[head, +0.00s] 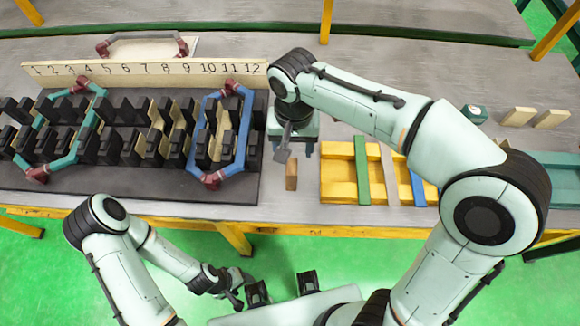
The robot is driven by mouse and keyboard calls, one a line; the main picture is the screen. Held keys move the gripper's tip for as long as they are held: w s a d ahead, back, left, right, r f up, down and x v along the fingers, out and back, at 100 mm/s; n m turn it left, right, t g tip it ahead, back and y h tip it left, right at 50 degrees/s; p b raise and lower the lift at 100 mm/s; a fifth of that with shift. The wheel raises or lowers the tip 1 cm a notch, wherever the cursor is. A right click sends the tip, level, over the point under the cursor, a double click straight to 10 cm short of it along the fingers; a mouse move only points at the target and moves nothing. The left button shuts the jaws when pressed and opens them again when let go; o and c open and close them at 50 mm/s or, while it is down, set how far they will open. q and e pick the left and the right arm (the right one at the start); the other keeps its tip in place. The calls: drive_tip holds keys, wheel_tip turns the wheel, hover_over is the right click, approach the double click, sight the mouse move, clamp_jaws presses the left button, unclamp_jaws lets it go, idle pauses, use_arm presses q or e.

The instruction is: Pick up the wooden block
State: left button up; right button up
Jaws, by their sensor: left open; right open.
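A small brown wooden block (291,174) stands on the grey table, left of the yellow tray. My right gripper (296,150) is open just beyond and above this block, pointing down, with no visible contact. Two paler wooden blocks, one (519,116) and another (551,118), lie on the table at the right, beyond my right arm. My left gripper (236,290) is open and empty, low in front of the table's front edge.
The yellow tray (338,189) holds green, white and blue strips, partly hidden by my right arm.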

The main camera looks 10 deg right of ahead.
sight(292, 167)
wheel_tip(292, 167, down, 5)
drive_tip(key=shift+s+r+b, duration=0.1)
drive_tip(key=shift+b, duration=0.2)
drive_tip(key=shift+s+a+f, duration=0.15)
drive_tip(key=shift+s+f, duration=0.05)
drive_tip(key=shift+f, duration=1.15)
drive_tip(key=shift+s+a+f, duration=0.1)
drive_tip(key=shift+s+f, duration=0.1)
drive_tip(key=shift+f, duration=1.1)
clamp_jaws()
